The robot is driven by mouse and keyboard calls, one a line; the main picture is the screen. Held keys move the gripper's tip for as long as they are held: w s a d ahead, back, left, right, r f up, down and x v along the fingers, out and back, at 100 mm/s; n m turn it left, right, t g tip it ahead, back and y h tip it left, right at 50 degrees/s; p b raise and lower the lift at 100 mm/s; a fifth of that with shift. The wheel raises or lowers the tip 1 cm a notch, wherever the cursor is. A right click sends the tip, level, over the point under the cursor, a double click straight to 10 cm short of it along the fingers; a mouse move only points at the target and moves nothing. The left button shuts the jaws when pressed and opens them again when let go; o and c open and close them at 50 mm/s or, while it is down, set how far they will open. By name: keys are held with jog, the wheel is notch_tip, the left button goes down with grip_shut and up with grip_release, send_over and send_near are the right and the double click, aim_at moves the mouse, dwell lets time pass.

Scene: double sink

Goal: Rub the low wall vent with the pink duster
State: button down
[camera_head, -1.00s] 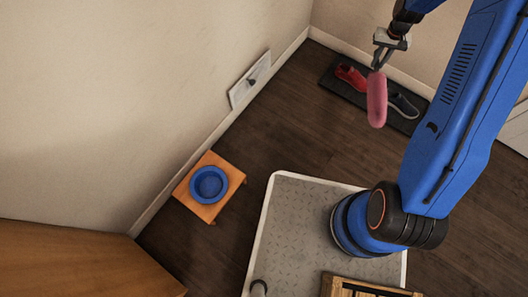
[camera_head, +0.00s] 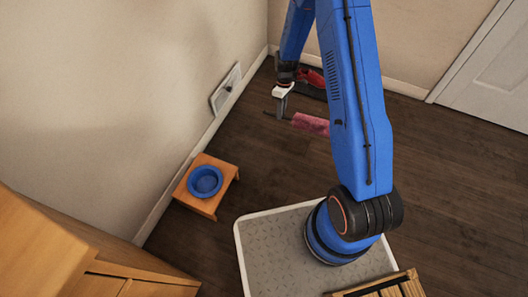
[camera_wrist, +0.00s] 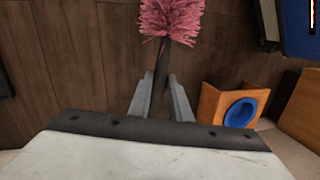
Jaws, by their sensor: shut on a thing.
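The pink duster (camera_head: 311,124) is held by its dark handle in my gripper (camera_head: 281,112), with its fluffy head to the right of the fingers in the head view. In the wrist view my gripper (camera_wrist: 161,95) is shut on the handle, and the pink head (camera_wrist: 171,18) extends beyond the fingertips. The low wall vent (camera_head: 226,88) is a pale framed panel with a dark middle, low on the left wall. My gripper and duster are to the right of the vent and apart from it. The vent does not show in the wrist view.
A small wooden stool (camera_head: 213,207) with a blue bowl (camera_head: 205,181) stands by the left wall. Red footwear (camera_head: 312,77) lies on a dark mat at the back, partly hidden by my arm. A wooden cabinet (camera_head: 50,245) fills the lower left. Dark floor between stool and gripper is clear.

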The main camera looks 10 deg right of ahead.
jog(key=s+a+f+n+t+h, duration=0.2)
jog(key=f+n, duration=0.4)
jog(key=n, duration=0.3)
jog(key=s+a+f+n+t+h, duration=0.2)
jog(key=a+f+n+t+h, duration=0.2)
jog(key=f+n, duration=0.3)
jog(key=s+a+f+n+t+h, duration=0.2)
jog(key=f+n, duration=0.4)
jog(key=n, duration=0.7)
jog(key=shift+s+a+f+t+h, duration=0.4)
jog(key=shift+s+a+h, duration=0.2)
jog(key=shift+h, duration=0.5)
jog(key=shift+w+a, duration=0.15)
jog(key=shift+a, duration=0.15)
jog(key=shift+w+a, duration=0.85)
jog(key=shift+a, duration=0.25)
jog(key=shift+w+a, duration=0.8)
jog(key=shift+a, duration=0.3)
jog(key=shift+w+a, duration=0.3)
jog(key=shift+a, duration=0.15)
